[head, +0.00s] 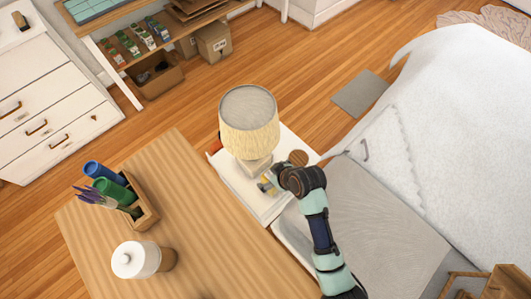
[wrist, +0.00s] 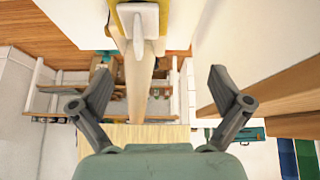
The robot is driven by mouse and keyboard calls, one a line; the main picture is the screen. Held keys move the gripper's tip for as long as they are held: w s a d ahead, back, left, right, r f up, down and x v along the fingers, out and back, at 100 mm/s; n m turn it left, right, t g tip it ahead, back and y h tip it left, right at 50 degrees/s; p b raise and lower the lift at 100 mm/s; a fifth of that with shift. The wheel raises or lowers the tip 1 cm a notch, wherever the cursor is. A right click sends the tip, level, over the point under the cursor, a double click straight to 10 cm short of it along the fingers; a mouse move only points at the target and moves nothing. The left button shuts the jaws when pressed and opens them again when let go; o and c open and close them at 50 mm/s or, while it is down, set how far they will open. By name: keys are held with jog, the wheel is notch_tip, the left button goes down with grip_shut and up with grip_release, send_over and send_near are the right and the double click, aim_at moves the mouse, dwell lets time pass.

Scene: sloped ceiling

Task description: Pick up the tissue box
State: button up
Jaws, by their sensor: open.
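A small yellow thing with a white upper part, which looks like the tissue box (wrist: 140,20), shows at the top edge of the wrist view, partly cut off. In the head view only a little yellow shows near my fingers, so its outline is hidden there. It is on or just above the white nightstand (head: 236,181), in front of the lamp (head: 249,122). My gripper (head: 268,184) is low beside the lamp base. In the wrist view my gripper (wrist: 160,78) has its two fingers spread wide, with nothing held between them.
The lamp's shade overhangs close to my gripper. A round brown thing (head: 298,158) is on the nightstand. The bed (head: 440,130) is at right.

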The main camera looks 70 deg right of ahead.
jog(key=shift+m, duration=0.3)
jog(key=shift+s+d+f+b, duration=0.15)
jog(key=shift+s+d+f, duration=0.2)
jog(key=shift+f, duration=0.8)
jog(key=shift+s+d+f+b, duration=0.15)
jog(key=shift+s+d+f, duration=0.15)
jog(key=shift+f, duration=0.8)
jog(key=shift+s+d+f+b, duration=0.15)
jog(key=shift+s+d+f, duration=0.2)
jog(key=shift+f, duration=0.8)
jog(key=x, duration=0.5)
jog(key=shift+a+f+b, duration=0.1)
jog(key=shift+a+b, duration=0.05)
jog(key=shift+b, duration=0.2)
jog(key=shift+c, duration=0.3)
jog(key=c, duration=1.2)
jog(key=shift+c, duration=0.2)
jog(key=shift+r, duration=0.2)
